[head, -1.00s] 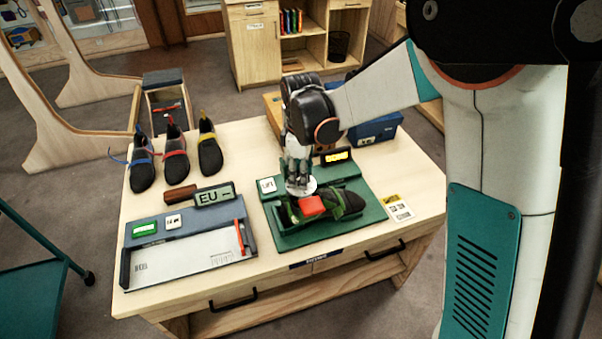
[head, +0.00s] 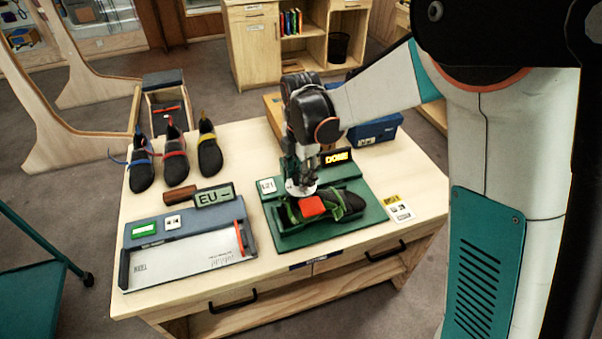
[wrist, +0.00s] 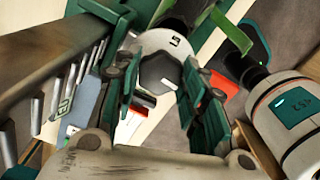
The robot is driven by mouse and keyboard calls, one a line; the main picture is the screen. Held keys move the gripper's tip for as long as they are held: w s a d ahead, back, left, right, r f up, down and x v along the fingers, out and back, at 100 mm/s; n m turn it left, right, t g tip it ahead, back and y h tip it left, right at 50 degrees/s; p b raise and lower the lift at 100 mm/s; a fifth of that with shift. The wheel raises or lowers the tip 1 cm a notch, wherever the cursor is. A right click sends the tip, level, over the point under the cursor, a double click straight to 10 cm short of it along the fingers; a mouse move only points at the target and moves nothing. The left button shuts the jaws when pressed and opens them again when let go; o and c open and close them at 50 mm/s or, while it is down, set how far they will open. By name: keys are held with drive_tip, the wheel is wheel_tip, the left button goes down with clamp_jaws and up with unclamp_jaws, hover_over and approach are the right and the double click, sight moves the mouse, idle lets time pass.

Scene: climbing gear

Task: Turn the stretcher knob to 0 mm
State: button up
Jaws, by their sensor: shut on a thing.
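The stretcher is a green base (head: 372,214) on the table, holding a dark shoe (head: 350,202) with green straps. A red block (head: 311,205) sits over the shoe. The knob's pale round dial (head: 298,190) shows just under my gripper (head: 301,178). In the wrist view, the dark faceted knob (wrist: 158,73) on its white dial lies between the two fingers of my gripper (wrist: 165,80), which is shut on it. A small lit yellow display (head: 337,156) stands behind the gripper; its reading is too blurred to tell.
Several dark shoes stand at the table's back left. A blue box (head: 377,130) is behind right. A label card (head: 401,211) lies at the right.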

drive_tip(key=shift+n, duration=0.7)
drive_tip(key=o, duration=0.8)
wheel_tip(320, 180, up, 12)
idle(0.5)
